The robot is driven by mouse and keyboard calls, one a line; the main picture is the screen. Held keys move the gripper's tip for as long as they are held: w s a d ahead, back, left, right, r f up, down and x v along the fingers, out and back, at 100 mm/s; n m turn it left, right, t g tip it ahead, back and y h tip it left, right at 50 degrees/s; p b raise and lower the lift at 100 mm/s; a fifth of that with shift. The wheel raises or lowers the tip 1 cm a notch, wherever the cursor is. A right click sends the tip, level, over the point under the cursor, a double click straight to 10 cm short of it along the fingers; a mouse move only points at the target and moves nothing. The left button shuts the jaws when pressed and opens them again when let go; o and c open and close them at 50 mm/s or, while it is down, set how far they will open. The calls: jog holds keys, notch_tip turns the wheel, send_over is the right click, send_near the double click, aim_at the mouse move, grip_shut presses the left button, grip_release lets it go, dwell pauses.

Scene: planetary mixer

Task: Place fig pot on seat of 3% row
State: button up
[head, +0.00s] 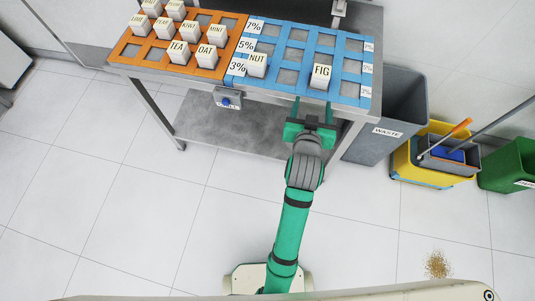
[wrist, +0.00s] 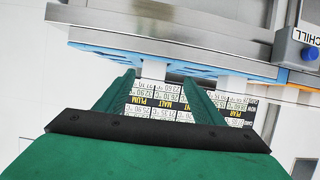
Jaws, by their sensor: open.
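The fig pot (head: 321,75) is a white block-like pot marked FIG. It stands upright in the front row of the blue rack (head: 372,88), the row with the 3% label (head: 237,67), at the third seat from the left. My gripper (head: 311,101) is open in front of the rack, just short of the fig pot on its near side. In the wrist view my gripper (wrist: 162,78) shows its two green fingers apart, with a white pot face, likely the fig pot, beyond and between their tips. Whether the fingers touch it I cannot tell.
The nut pot (head: 257,64) stands at the left end of the same row. An orange rack (head: 130,58) with several labelled pots is at left. A chill button box (head: 228,98) is on the table front. A waste bin (head: 385,120) stands right of the table.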

jog(key=s+a+f+n+y, duration=0.1)
jog(key=s+a+f, duration=0.4)
jog(key=s+f, duration=0.25)
jog(key=s+a+n+t+y, duration=0.1)
jog(key=s+a, duration=0.4)
jog(key=s, duration=0.7)
jog(key=s+a+t+y, duration=0.1)
jog(key=s+a, duration=0.4)
jog(key=s, duration=0.8)
jog(key=shift+r+n+y, duration=0.3)
jog(key=shift+r+n, duration=0.1)
jog(key=shift+r, duration=0.05)
